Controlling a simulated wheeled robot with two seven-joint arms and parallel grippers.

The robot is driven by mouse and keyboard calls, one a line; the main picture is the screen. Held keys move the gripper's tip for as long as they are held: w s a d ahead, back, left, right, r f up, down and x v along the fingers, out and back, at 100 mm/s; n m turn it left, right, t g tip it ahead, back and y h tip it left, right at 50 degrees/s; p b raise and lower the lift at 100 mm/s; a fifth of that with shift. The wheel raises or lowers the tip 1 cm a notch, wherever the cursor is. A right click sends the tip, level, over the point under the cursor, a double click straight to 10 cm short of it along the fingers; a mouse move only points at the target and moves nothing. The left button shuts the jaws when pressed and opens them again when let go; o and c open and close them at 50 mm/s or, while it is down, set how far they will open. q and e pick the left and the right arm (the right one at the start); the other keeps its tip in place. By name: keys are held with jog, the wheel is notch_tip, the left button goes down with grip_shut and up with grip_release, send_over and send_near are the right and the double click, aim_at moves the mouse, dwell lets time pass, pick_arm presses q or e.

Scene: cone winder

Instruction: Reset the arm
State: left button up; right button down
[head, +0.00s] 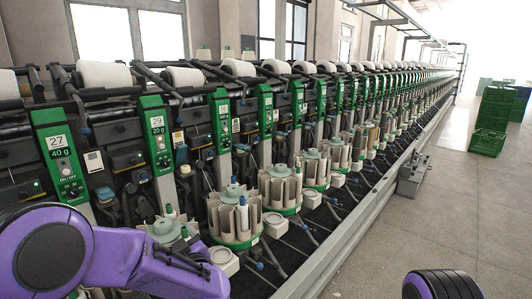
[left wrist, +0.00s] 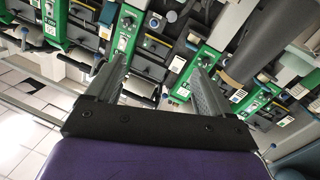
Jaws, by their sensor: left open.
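My left arm (head: 130,262), purple with a black round joint, reaches in from the lower left in the head view, in front of the winder. In the left wrist view my left gripper (left wrist: 158,78) has its two grey fingers spread apart with nothing between them. Winder units with green panels show beyond the fingers; I cannot tell the exact distance. Only a dark and purple piece of my right arm (head: 441,285) shows at the bottom right of the head view; its gripper is out of frame.
The cone winder's green panels (head: 60,155) run in a long row to the back, with white cones (head: 104,75) above. Round magazines (head: 281,188) holding bobbins stand out at the front. Green crates (head: 488,142) stand at the right on open grey floor (head: 400,220).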

pick_arm(q)
jog(key=s+a+f+m+g+h, duration=0.1)
jog(key=s+f+g+h, duration=0.15)
jog(key=s+f, duration=0.75)
jog(key=s+a+f+m+g+h, duration=0.1)
jog(key=s+f+h, duration=0.4)
jog(key=f, duration=0.9)
jog(key=s+a+f+g, duration=0.1)
jog(key=s+f+g, duration=0.1)
jog(key=s, duration=0.6)
jog(key=s+a+f+m+g, duration=0.1)
jog(key=s+f, duration=0.3)
jog(key=s, duration=0.5)
jog(key=s+a+f+g, duration=0.2)
jog(key=s+f+g, duration=0.2)
jog(key=s, duration=0.5)
jog(key=shift+a, duration=0.25)
